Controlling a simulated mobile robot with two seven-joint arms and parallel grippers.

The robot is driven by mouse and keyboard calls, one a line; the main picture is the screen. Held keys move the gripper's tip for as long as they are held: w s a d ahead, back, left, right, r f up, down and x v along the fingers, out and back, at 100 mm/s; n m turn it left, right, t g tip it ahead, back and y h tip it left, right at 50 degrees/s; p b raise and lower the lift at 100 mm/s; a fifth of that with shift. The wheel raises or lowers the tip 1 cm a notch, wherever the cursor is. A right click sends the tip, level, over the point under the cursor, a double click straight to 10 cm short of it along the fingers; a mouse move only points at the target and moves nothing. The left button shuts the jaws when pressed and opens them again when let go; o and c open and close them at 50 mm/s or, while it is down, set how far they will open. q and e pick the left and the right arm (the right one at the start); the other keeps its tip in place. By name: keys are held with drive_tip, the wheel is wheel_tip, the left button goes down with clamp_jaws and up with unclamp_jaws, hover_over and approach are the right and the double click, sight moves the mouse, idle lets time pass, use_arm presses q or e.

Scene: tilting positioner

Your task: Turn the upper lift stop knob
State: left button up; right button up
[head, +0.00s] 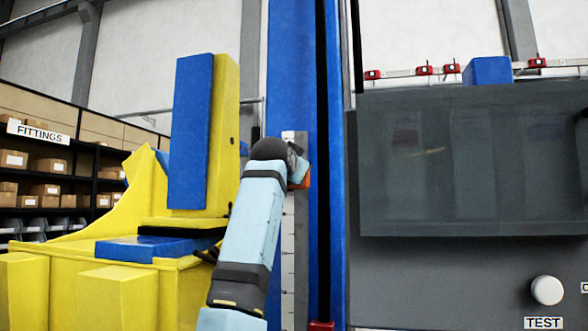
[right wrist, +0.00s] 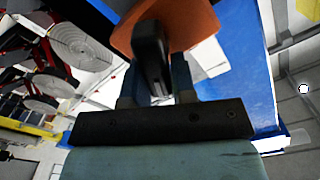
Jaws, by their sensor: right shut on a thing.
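The upper lift stop is an orange block on the blue column, and a small part of it (head: 304,181) shows in the head view beside my right wrist. In the right wrist view the orange block (right wrist: 190,25) is close ahead, with a dark knob (right wrist: 152,55) standing out from it. My right gripper (right wrist: 157,78) has its fingers on both sides of the knob and is shut on it. In the head view my own arm hides the knob and the fingers. My left gripper is not in view.
The blue column (head: 293,70) carries a pale scale strip (head: 288,240). A red part (head: 321,326) is low on the column. The yellow positioner (head: 110,295) with blue pads stands left. A grey panel (head: 440,280) with a white TEST button (head: 547,290) stands right.

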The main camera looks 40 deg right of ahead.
drive_tip(key=shift+r+n, duration=0.15)
drive_tip(key=shift+n, duration=0.75)
drive_tip(key=n, duration=0.4)
drive_tip(key=shift+w+a, duration=0.3)
drive_tip(key=shift+w, duration=0.05)
drive_tip(key=n, duration=0.4)
drive_tip(key=shift+w+a, duration=0.2)
drive_tip(key=shift+w, duration=0.05)
drive_tip(key=n, duration=0.3)
drive_tip(key=shift+w+a+n, duration=0.15)
drive_tip(key=shift+w+n, duration=0.05)
drive_tip(key=shift+n, duration=0.2)
drive_tip(key=n, duration=0.4)
drive_tip(key=f+n, duration=0.1)
drive_tip(key=n, duration=0.1)
drive_tip(key=shift+w+a+f, duration=0.1)
drive_tip(key=shift+w+a, duration=0.15)
drive_tip(key=shift+f+n, duration=0.2)
drive_tip(key=shift+n, duration=0.85)
drive_tip(key=shift+f+n, duration=0.15)
drive_tip(key=shift+n, duration=0.9)
